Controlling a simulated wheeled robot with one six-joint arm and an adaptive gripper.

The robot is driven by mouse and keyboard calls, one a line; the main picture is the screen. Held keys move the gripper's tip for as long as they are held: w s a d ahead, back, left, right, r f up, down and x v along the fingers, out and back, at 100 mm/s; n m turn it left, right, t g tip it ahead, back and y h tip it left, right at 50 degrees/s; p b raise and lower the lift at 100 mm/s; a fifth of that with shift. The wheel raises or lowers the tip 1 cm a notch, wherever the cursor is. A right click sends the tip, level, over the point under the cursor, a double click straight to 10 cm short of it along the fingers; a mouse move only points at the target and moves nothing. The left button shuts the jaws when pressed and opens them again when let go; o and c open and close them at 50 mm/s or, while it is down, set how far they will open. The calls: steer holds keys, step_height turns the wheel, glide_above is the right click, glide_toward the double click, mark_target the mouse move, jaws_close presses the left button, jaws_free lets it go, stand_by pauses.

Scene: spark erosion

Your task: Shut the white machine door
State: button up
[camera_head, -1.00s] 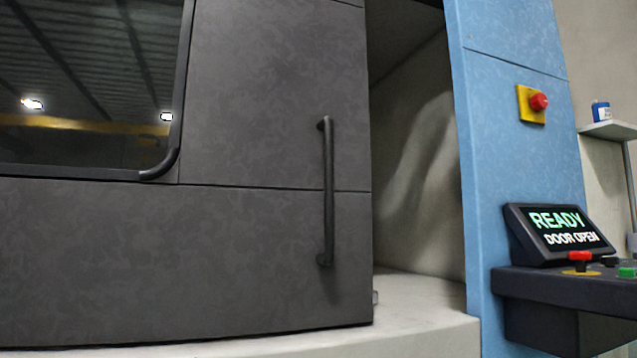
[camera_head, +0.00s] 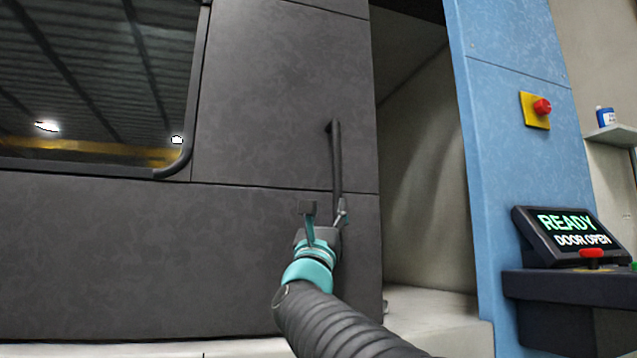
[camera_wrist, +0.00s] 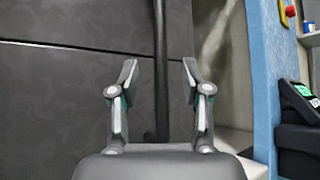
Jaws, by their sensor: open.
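The machine door (camera_head: 270,110) is dark grey in these views, not white, with a window at its left. It stands open, with a gap between its right edge and the blue panel (camera_head: 520,170). A black vertical bar handle (camera_head: 337,160) is near the door's right edge. My gripper (camera_head: 325,208) is open in front of the handle's lower part, which it hides. In the wrist view, the handle (camera_wrist: 160,60) runs upright between the two spread fingers (camera_wrist: 159,80). I cannot tell whether the fingers reach around it; no contact shows.
A screen (camera_head: 568,238) reads "READY DOOR OPEN" above a dark console (camera_head: 560,287) with a red control. A red stop button (camera_head: 542,107) sits on the blue panel. A pale ledge (camera_head: 430,310) runs below the opening.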

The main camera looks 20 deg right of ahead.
mark_target(337, 178)
steer(key=p+x, duration=0.5)
steer(key=x, duration=0.8)
steer(key=shift+w+d+r+p, duration=0.15)
steer(key=shift+d+r+p, duration=0.05)
steer(key=shift+p, duration=0.1)
jaws_close()
